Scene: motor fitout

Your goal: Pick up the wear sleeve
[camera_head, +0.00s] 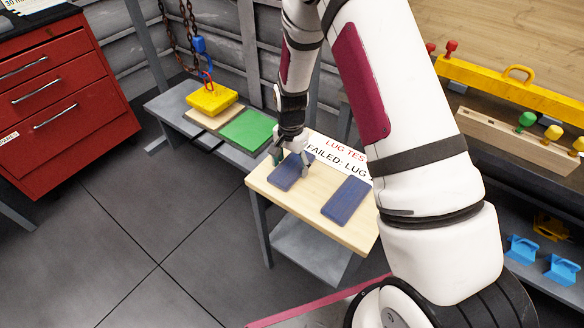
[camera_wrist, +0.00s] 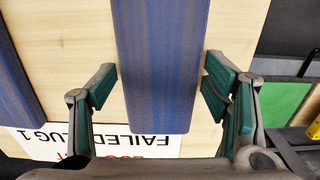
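Two flat blue slabs lie on the small light-wood table; no label shows which is the wear sleeve. The left slab (camera_head: 288,174) is under my gripper (camera_head: 292,162); the right slab (camera_head: 346,200) lies apart from it. In the wrist view one blue slab (camera_wrist: 160,65) runs between the green-padded fingers of my gripper (camera_wrist: 160,88). The fingers are spread, one at each long edge. I cannot tell whether they touch it. The other slab (camera_wrist: 18,75) shows at the left edge of the wrist view.
The table (camera_head: 300,202) also bears a printed failed-lug sign (camera_head: 338,160). A grey bench (camera_head: 180,125) behind holds a green plate (camera_head: 248,130) and a yellow block (camera_head: 212,99) under a hanging chain. A red drawer cabinet (camera_head: 75,120) stands left. The floor in front is clear.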

